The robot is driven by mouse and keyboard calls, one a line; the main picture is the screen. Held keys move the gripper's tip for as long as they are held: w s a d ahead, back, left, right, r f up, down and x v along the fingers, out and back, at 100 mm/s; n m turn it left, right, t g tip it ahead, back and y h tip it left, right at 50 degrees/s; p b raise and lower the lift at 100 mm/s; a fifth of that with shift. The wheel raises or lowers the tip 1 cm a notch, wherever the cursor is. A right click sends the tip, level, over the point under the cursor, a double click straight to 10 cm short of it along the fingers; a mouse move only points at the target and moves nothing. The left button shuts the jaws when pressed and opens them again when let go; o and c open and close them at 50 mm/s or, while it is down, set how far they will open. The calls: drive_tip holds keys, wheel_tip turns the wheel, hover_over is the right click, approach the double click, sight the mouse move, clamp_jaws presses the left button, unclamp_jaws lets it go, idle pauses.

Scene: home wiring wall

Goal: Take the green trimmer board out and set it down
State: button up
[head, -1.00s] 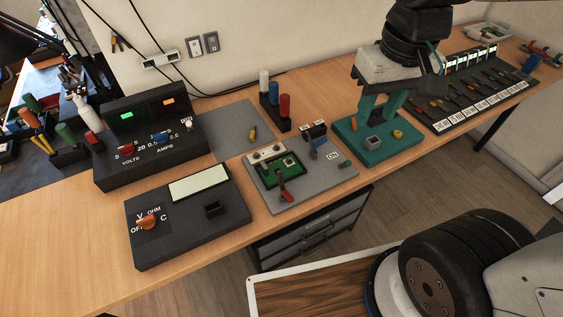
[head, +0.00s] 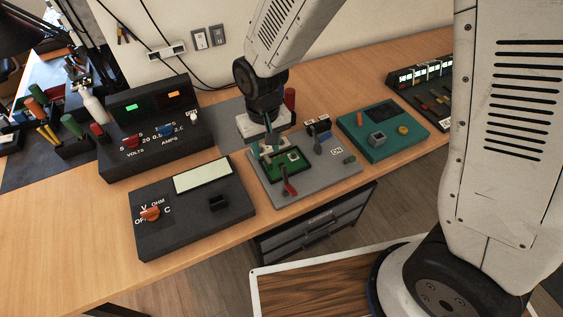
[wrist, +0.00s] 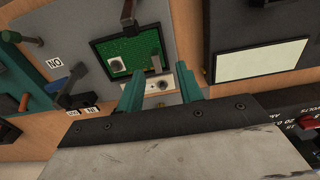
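The green trimmer board (head: 294,168) lies flat in a dark-edged recess of the grey panel (head: 325,179). In the wrist view the board (wrist: 118,45) shows a round grey knob and a small metallic part on it. My gripper (head: 265,153) is over the back left edge of the board, partly hiding it. I cannot tell whether the fingertips touch anything.
A red-handled lever (head: 289,187) stands at the board's front edge. A dark toggle (head: 317,144) stands to its right. The black meter (head: 190,220) is left of the panel, and the teal block (head: 383,133) is to the right. Bare wood (head: 75,240) shows at the table's front left.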

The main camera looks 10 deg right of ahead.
sight(269, 161)
drive_tip(key=f, duration=0.5)
drive_tip(key=shift+w+d+f, duration=0.1)
drive_tip(key=shift+d+f, duration=0.15)
drive_tip(key=shift+d, duration=0.05)
clamp_jaws()
drive_tip(key=shift+r, duration=0.1)
